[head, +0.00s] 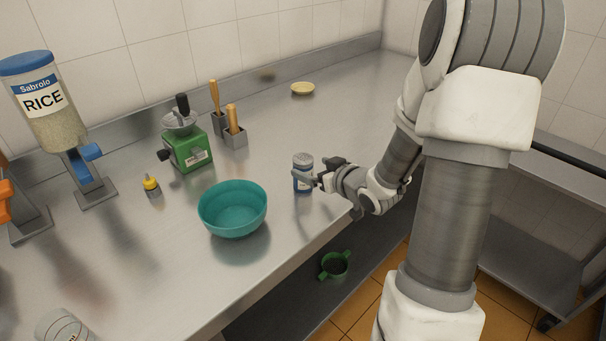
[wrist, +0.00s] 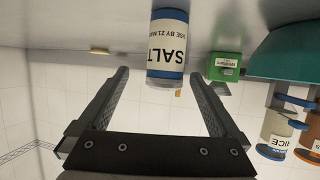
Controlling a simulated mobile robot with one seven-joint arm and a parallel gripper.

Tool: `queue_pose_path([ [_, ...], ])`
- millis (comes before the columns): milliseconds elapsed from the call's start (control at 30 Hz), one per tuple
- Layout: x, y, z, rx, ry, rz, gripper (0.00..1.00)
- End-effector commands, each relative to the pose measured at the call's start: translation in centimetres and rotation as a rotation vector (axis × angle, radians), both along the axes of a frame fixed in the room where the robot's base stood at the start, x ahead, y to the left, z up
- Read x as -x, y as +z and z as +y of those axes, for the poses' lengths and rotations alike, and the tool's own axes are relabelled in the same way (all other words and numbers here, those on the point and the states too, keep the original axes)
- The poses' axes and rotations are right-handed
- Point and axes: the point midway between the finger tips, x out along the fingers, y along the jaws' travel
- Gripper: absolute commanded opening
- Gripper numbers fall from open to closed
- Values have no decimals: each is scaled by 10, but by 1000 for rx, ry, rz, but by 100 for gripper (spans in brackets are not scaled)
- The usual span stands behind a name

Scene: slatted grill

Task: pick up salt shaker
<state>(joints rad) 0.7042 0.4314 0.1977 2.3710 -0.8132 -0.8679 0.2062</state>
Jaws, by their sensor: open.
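The salt shaker (head: 303,174) stands upright on the steel counter near its front edge, to the right of the teal bowl. It has a blue and white label and a grey top. In the wrist view the salt shaker (wrist: 167,48) appears upside down, with "SALT" readable on its label. My gripper (head: 317,172) is open beside it. In the wrist view my gripper's two fingers (wrist: 162,78) are spread wide, and the shaker's near end shows in line with the gap between them. I cannot tell whether either finger touches it.
The teal bowl (head: 232,209) is left of the shaker. A green grinder (head: 188,150), a small yellow-capped bottle (head: 151,186) and a rice dispenser (head: 50,110) stand farther left. A yellow dish (head: 302,88) lies at the back.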

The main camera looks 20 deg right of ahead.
Motion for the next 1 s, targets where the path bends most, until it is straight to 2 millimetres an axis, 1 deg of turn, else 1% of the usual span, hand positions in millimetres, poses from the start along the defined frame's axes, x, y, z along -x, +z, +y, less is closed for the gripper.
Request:
queue_pose_path([
  [33,-8,-4,2,-1,1,0,98],
  [100,-15,-7,3,-1,2,-1,98],
  [233,-21,-9,4,-1,1,0,98],
  [333,-28,-15,8,-1,2,0,98],
  [467,-44,-28,16,-2,2,1,98],
  [600,-59,-33,18,-1,0,0,98],
  [700,-64,-34,18,0,0,0,98],
  [900,-64,-34,18,0,0,0,98],
  [967,-64,-34,18,0,0,0,88],
  [1000,-64,-34,18,0,0,0,80],
])
